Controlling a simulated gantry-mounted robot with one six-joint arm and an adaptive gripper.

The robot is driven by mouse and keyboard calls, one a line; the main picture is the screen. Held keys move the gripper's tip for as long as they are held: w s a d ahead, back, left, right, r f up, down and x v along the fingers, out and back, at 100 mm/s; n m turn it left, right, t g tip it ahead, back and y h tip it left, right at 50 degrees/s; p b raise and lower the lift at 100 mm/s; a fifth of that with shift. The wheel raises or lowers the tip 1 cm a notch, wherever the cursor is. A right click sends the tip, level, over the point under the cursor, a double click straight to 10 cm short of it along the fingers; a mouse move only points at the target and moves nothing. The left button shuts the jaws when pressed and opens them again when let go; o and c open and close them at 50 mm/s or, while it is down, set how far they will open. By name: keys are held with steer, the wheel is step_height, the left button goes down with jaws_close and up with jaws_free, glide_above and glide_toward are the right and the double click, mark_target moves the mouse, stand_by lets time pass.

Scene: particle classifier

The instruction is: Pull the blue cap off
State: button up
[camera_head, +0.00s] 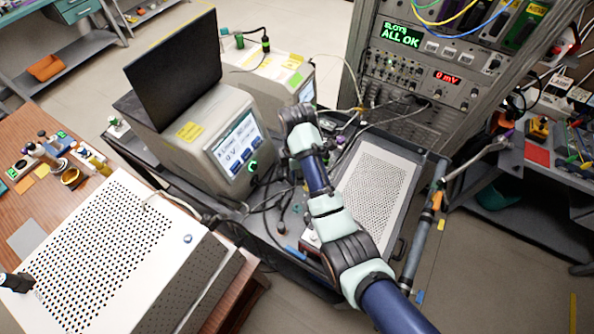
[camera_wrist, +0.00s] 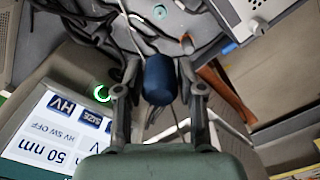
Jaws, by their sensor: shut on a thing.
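The blue cap (camera_wrist: 158,84) is a dark blue cylinder in the middle of the wrist view. My gripper (camera_wrist: 157,64) has one finger on each side of it and is shut on it. What lies beneath the cap is mostly hidden, so I cannot tell whether the cap is still seated. In the head view my arm reaches in from the lower right to beside the classifier (camera_head: 205,150), a beige box with a lit screen. There my gripper's fingers and the cap are hidden behind my arm.
The classifier's screen (camera_wrist: 58,130) and green-ringed button lie close on the left in the wrist view. Loose cables run around the gripper. A perforated grey panel (camera_head: 378,185) lies right of my arm, below an instrument rack (camera_head: 425,90). A perforated white box (camera_head: 110,250) stands at lower left.

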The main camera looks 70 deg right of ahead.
steer(key=shift+r+p, duration=0.3)
steer(key=shift+r, duration=0.1)
step_height(320, 180, up, 3)
steer(key=p, duration=0.4)
steer(key=shift+r, duration=0.15)
